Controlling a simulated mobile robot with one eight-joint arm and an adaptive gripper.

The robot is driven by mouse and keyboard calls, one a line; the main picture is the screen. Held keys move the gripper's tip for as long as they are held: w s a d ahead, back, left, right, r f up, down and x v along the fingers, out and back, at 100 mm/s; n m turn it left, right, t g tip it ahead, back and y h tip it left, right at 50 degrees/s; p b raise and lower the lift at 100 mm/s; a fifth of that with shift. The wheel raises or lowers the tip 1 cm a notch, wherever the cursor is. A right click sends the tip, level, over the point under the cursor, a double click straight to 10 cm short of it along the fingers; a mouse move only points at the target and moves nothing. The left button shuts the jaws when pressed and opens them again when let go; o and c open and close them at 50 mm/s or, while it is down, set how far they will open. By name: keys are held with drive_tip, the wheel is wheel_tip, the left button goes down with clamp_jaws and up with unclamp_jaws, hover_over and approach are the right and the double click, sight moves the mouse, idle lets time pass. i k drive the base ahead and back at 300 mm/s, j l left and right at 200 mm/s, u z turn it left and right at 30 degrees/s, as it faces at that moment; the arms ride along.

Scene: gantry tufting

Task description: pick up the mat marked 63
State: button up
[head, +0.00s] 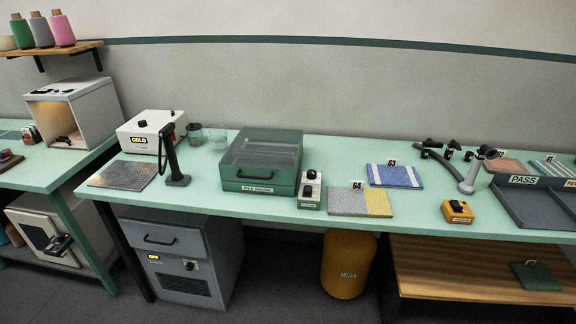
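A blue mat with pale edge stripes (396,177) lies flat on the green bench, right of centre and toward the back. A small white tag (391,163) stands at its back edge; it is small but appears to read 63. A half grey, half yellow mat (348,201) tagged 64 lies in front of it and to the left, near the bench's front edge. A reddish-brown mat (503,166) and a striped mat (556,170) lie farther right, their tags hard to read. My gripper is not in view.
A small control box (310,190) and a clear-lidded case (262,162) stand left of the mats. A yellow box (457,211), a grey stand (468,184) and a grey PASS tray (522,202) stand to the right. Bare bench (425,200) shows between.

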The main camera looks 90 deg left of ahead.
sight(391, 175)
drive_tip(key=u, duration=2.45)
